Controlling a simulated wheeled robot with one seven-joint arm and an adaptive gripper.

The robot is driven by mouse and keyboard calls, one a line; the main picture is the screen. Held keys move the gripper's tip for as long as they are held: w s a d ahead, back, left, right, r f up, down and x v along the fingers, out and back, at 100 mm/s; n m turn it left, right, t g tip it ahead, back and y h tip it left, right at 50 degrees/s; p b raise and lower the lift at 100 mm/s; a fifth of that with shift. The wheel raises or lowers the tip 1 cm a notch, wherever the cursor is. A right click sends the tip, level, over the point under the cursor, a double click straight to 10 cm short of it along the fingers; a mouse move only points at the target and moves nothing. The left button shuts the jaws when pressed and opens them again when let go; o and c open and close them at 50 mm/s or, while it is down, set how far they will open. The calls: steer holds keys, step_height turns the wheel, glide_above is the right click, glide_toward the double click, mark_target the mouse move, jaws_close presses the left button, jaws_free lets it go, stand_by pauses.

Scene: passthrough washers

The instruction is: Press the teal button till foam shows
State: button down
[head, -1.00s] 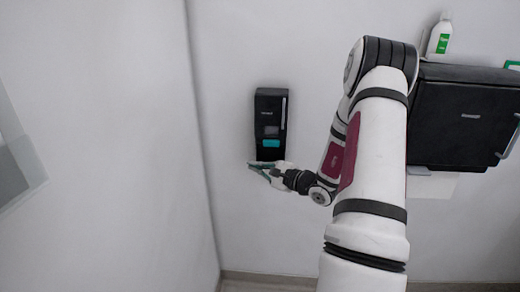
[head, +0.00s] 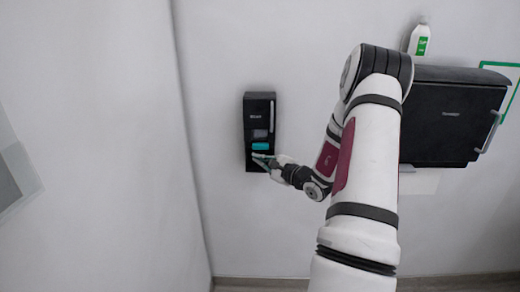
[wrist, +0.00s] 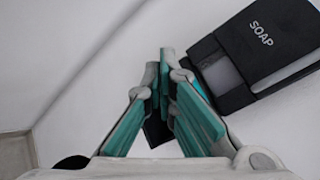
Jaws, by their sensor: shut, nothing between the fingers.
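The black soap dispenser (head: 258,112) hangs on the white wall, left of my arm in the head view. Its teal button (head: 260,146) is on the lower front. My gripper (head: 256,159) is shut and empty, with its tips just below the button, in front of the dispenser's lower part. In the wrist view the dispenser (wrist: 265,42), marked SOAP, is at the upper right and tilted. A thin strip of the teal button (wrist: 199,87) shows beside my gripper (wrist: 164,62), whose fingers hide part of it. I cannot tell whether the tips touch the dispenser.
A black wall box (head: 450,120) with a handle is right of my arm. A white bottle (head: 419,40) with a green label stands on top of it. A side wall (head: 90,120) is at the left. The wall between the corner and the dispenser is bare.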

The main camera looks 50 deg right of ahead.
mark_target(254, 146)
steer(key=w+d+b, duration=0.1)
steer(key=w+d, duration=0.3)
steer(key=shift+d+b, duration=0.25)
steer(key=shift+b, duration=0.15)
steer(key=shift+s, duration=0.1)
stand_by(1.2)
steer(key=shift+w+d+b, duration=0.3)
steer(key=shift+b, duration=0.1)
steer(key=shift+w+d+b, duration=0.45)
steer(key=shift+w+d, duration=0.05)
steer(key=shift+d, duration=0.15)
stand_by(1.1)
steer(key=shift+s+a, duration=0.1)
steer(key=shift+a, duration=0.05)
steer(key=shift+s+a, duration=0.7)
steer(key=shift+a, duration=0.1)
